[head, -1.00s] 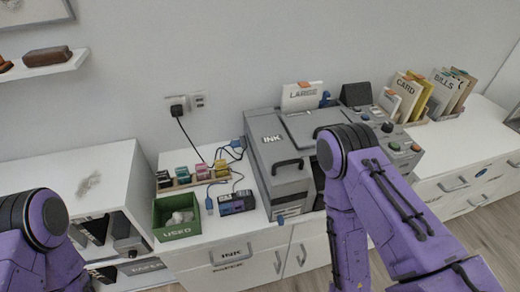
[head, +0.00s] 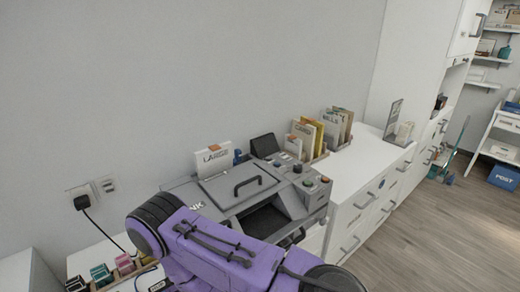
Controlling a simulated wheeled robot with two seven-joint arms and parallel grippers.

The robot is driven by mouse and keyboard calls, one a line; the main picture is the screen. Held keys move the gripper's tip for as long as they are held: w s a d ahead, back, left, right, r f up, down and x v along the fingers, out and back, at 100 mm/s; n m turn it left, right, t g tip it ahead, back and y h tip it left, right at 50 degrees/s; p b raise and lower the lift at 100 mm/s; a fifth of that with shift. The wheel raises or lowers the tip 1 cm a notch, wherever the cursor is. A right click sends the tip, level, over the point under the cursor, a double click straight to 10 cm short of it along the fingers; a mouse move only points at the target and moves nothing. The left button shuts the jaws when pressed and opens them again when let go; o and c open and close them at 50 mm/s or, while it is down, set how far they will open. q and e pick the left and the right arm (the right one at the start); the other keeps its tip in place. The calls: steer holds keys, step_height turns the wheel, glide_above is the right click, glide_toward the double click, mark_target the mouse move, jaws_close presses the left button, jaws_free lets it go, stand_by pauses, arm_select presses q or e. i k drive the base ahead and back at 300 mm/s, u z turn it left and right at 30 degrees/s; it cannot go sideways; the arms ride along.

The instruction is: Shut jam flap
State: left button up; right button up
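The grey printer (head: 228,209) stands on the white desk in the middle of the head view, partly hidden behind my purple arm. A panel with a black handle (head: 248,185) lies on its top. In front of that panel is a dark opening or recess (head: 265,222). A second dark handle (head: 291,238) shows low on the front, just above my arm. I see no readable label for the jam flap, so I cannot tell which part it is or how far open it stands. Neither gripper is in view.
A control panel with coloured buttons (head: 307,182) is at the printer's right. Folders (head: 318,132) stand behind it on the white cabinet (head: 370,172). Ink bottles (head: 102,275) are at lower left. Wooden floor (head: 430,235) is open at right.

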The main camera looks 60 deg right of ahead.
mark_target(275, 238)
steer(key=k, duration=1.25)
steer(key=z, duration=1.05)
steer(key=k, duration=0.4)
steer(key=u, duration=0.1)
steer(key=i, duration=0.5)
